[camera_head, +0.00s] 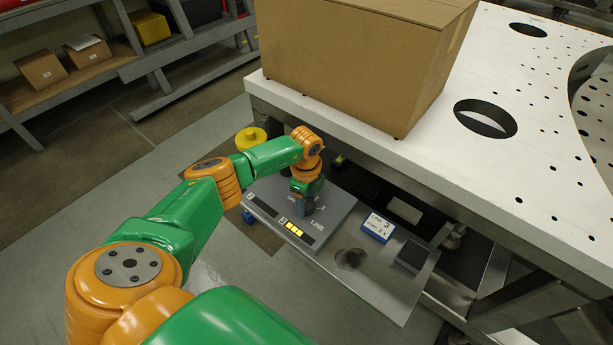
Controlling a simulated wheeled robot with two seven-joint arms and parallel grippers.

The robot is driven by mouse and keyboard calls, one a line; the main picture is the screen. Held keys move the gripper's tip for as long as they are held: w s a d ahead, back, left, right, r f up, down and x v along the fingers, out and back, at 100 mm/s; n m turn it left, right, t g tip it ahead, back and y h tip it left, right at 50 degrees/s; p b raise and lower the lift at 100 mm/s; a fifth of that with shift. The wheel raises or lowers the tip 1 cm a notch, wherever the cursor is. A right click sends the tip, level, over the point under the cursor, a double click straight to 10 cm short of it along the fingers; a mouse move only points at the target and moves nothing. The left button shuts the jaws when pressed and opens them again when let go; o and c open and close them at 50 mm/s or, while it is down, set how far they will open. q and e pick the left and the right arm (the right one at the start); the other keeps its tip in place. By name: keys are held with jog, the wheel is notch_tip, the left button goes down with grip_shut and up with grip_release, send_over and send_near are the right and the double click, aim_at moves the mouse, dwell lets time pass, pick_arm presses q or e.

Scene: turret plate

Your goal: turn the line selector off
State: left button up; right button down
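The line selector panel (336,222) is a grey box marked "LINE" on a metal shelf at the side of the white table. Its front edge carries a lit yellow indicator (294,229) and dark label strips. My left gripper (304,208) points down over the panel's upper face, at the place where the selector's knob would sit. The gripper and wrist hide the knob, so its setting cannot be read. Whether the fingers are open, shut or touching the knob cannot be told. My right gripper is not in view.
A large cardboard box (350,65) stands on the white perforated table (500,60) behind the panel. A yellow round object (250,138) is left of the table.

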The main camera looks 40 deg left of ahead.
pick_arm(q)
jog(key=o, duration=0.4)
jog(key=shift+a, duration=0.1)
jog(key=shift+o, duration=0.2)
notch_tip(320, 180, up, 7)
jog(key=shift+r, duration=0.1)
